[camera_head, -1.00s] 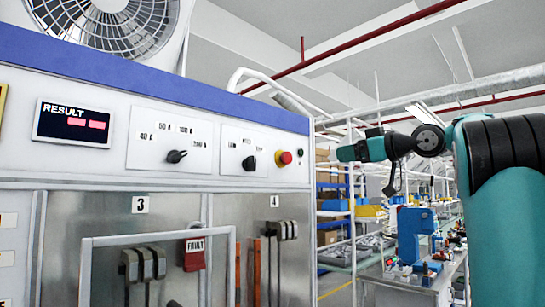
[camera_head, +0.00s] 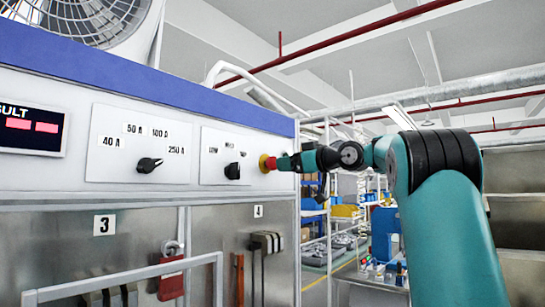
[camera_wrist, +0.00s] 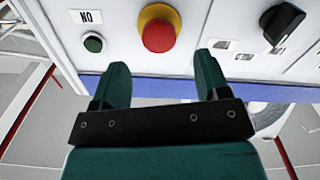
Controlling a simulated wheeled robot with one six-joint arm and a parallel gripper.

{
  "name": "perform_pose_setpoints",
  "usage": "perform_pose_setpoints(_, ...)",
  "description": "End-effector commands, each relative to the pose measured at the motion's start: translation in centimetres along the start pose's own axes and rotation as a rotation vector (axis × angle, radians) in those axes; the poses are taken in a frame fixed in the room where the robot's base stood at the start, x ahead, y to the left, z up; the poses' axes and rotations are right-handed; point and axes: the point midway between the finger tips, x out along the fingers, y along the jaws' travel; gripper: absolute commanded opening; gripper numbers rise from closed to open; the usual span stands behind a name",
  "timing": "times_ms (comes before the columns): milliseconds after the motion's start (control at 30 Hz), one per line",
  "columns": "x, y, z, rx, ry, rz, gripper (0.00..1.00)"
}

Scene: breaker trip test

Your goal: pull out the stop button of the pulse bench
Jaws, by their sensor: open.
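The stop button (camera_wrist: 158,30) is a red mushroom knob on a yellow ring, on the white front panel of the pulse bench (camera_head: 60,178). In the head view the stop button (camera_head: 265,163) shows at the right end of the panel, partly behind my gripper (camera_head: 290,162). In the wrist view my gripper (camera_wrist: 162,75) is open and empty. Its two teal fingers lie to either side of the button's line, their tips just short of the red knob. I cannot tell the exact gap in depth.
A grey bar frame (camera_head: 130,278) stands in front of the lower bays. Shelves stand behind at right.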

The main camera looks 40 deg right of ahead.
Motion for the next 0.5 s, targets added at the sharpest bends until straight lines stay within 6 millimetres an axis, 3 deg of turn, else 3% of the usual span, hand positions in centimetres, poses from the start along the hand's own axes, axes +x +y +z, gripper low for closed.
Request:
perform_pose_setpoints(200,4.4,0.1,-0.3,0.001,-0.001,-0.003,0.69)
perform_pose_setpoints(500,6.8,0.2,0.0,-0.001,-0.001,0.002,0.69)
